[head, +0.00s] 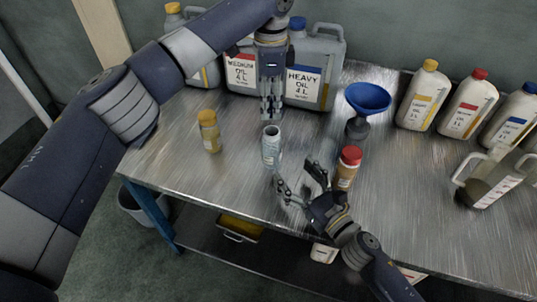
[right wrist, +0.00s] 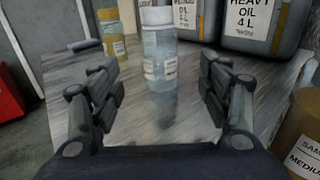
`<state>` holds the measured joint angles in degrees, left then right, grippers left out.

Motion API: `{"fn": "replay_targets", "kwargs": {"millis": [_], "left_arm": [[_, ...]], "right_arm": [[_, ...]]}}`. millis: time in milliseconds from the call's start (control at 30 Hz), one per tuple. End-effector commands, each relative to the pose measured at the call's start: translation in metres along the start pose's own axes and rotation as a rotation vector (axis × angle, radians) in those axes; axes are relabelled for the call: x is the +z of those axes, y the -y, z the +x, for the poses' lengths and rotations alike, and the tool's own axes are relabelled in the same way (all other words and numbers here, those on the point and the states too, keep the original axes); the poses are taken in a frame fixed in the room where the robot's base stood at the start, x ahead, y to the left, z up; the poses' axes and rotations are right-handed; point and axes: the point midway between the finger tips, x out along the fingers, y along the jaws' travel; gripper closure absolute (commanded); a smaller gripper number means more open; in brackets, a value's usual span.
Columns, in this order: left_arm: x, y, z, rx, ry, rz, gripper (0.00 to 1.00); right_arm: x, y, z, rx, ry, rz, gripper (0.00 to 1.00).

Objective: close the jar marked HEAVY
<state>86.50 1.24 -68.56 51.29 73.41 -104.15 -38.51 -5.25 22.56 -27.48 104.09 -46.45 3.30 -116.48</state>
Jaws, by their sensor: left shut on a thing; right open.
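An upright pale jar (head: 271,147) stands on the metal table, its label too small to read. It also shows in the right wrist view (right wrist: 160,62), ahead of and between the fingers of my right gripper. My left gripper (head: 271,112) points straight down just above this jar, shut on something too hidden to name. My right gripper (head: 299,181) is open and empty, in front of the jar; its fingers (right wrist: 158,95) are apart from it. I see no loose lid on the table. A large grey HEAVY OIL can (head: 305,86) stands behind.
A yellow-lidded jar (head: 209,133) stands left, and a red-lidded jar (head: 347,168) stands close right of my right gripper. A blue funnel (head: 368,97), a clear jug (head: 489,180) and white bottles (head: 423,97) are farther right. The MEDIUM OIL can (head: 241,76) is behind.

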Motion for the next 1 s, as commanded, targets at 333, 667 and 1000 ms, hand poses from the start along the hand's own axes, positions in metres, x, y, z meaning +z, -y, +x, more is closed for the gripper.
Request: {"fn": "replay_targets", "kwargs": {"millis": [333,667,1000], "left_arm": [[0.000,0.000,0.000,0.000,0.000,-0.001,0.69],[0.000,0.000,0.000,0.000,0.000,-0.001,0.69],[0.000,0.000,0.000,0.000,0.000,-0.001,0.69]], "right_arm": [[0.001,0.000,0.001,-0.001,0.000,0.002,0.30],[0.002,0.001,0.038,-0.001,0.003,0.001,0.30],[0.001,0.000,0.099,-0.002,0.001,0.003,0.30]]}}
